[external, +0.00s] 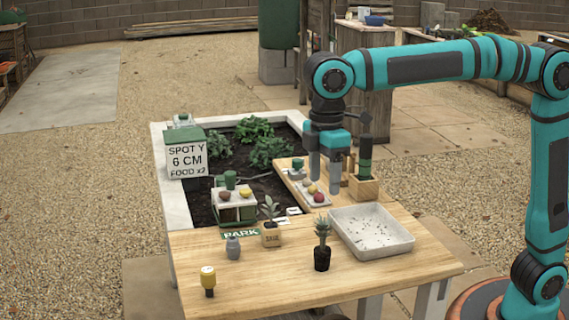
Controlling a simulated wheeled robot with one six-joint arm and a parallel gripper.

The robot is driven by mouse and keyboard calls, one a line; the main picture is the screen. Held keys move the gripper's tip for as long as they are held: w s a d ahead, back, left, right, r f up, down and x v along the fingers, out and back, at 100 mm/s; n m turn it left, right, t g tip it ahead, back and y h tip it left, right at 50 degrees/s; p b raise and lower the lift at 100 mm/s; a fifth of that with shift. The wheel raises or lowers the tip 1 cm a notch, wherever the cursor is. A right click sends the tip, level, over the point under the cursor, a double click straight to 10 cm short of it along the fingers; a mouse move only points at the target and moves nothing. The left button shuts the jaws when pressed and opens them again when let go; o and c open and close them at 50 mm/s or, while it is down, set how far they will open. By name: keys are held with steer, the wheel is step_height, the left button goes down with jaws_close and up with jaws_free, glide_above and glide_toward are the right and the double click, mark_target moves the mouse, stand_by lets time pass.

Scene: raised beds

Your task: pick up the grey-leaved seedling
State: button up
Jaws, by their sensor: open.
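Two small seedlings stand on the wooden table. One seedling (270,209) has broad grey-green leaves and sits in a brown square pot (271,237) with dark lettering. The other seedling (322,232) has narrow grey-green leaves and stands upright in a dark plug or pot (321,259), to the right and nearer the camera. I cannot tell for sure which is the grey-leaved one. My gripper (325,178) points down with its fingers apart and empty. It is over the small board at the table's back, beyond and above both seedlings.
A grey tray (405,243) stands right of the seedlings. A wooden block with a dark green-handled tool (365,165) is close right of my gripper. The board (288,180) holds small round items. A grey bottle (232,247) and yellow-topped item (208,280) stand left. The table's front middle is clear.

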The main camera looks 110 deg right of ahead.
glide_above(323, 249)
step_height(323, 249, down, 12)
steer(key=shift+w+d+f, duration=0.15)
steer(key=shift+s+d+f, duration=0.15)
steer(key=shift+f, duration=1.15)
steer(key=shift+s+d+f, duration=0.1)
steer(key=shift+f, duration=1.2)
steer(key=c, duration=0.8)
